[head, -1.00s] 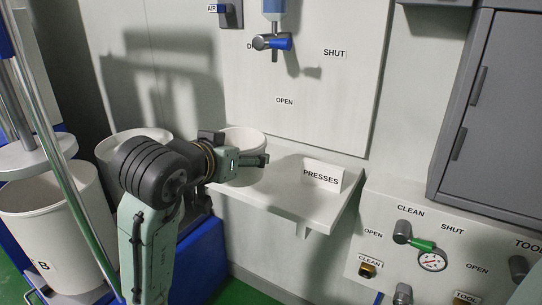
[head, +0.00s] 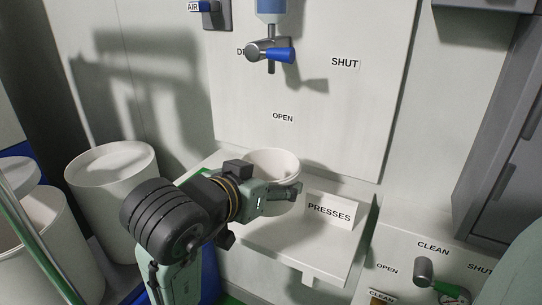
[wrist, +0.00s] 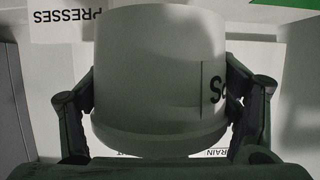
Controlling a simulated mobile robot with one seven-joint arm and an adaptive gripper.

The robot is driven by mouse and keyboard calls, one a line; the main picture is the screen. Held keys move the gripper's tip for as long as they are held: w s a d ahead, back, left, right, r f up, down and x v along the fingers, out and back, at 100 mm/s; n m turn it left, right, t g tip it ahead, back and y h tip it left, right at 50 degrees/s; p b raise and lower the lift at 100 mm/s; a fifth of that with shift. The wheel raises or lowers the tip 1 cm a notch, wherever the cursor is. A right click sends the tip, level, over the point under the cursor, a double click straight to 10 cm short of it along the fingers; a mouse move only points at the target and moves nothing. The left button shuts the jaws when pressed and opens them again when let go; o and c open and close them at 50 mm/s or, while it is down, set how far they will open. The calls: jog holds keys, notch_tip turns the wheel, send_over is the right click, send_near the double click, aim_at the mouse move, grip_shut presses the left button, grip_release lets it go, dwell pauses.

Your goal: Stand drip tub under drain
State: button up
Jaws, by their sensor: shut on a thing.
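The drip tub (head: 272,162) is a white round tub over the white shelf, below the drain tap (head: 270,52) with its blue handle. My gripper (head: 285,190) is shut on the tub. In the wrist view the tub (wrist: 160,60) fills the middle, with one finger on each side. It looks upright. Part of a black label shows on its side, and part of a DRAIN label (wrist: 218,152) shows behind it. I cannot tell whether its base touches the shelf (head: 290,245).
A PRESSES sign (head: 330,211) stands on the shelf to the right of the tub. Large white bins (head: 112,195) stand at the left. A panel with a CLEAN valve (head: 424,270) is at the lower right. OPEN and SHUT labels mark the wall.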

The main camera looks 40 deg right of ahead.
aim_at(271, 166)
jog(key=d+p, duration=0.1)
jog(key=w+p, duration=0.1)
jog(key=shift+w+d+r+p, duration=0.2)
jog(key=shift+w+d+p, duration=0.1)
jog(key=shift+d+p, duration=0.05)
jog(key=p, duration=0.3)
jog(key=shift+w+d+r+g, duration=0.15)
jog(key=shift+w+d+g, duration=0.15)
jog(key=shift+w+d, duration=0.1)
jog(key=p, duration=0.3)
jog(key=shift+w+d, duration=0.25)
jog(key=p, duration=0.3)
jog(key=shift+w+f, duration=0.2)
jog(key=shift+f, duration=0.2)
jog(key=w+d, duration=0.2)
jog(key=w, duration=0.1)
jog(key=w+d+f, duration=0.1)
jog(key=w+d, duration=0.2)
jog(key=shift+d+f, duration=0.15)
jog(key=shift+d, duration=0.05)
jog(key=shift+f+p, duration=0.55)
jog(key=shift+f, duration=1.25)
jog(key=shift+f, duration=0.1)
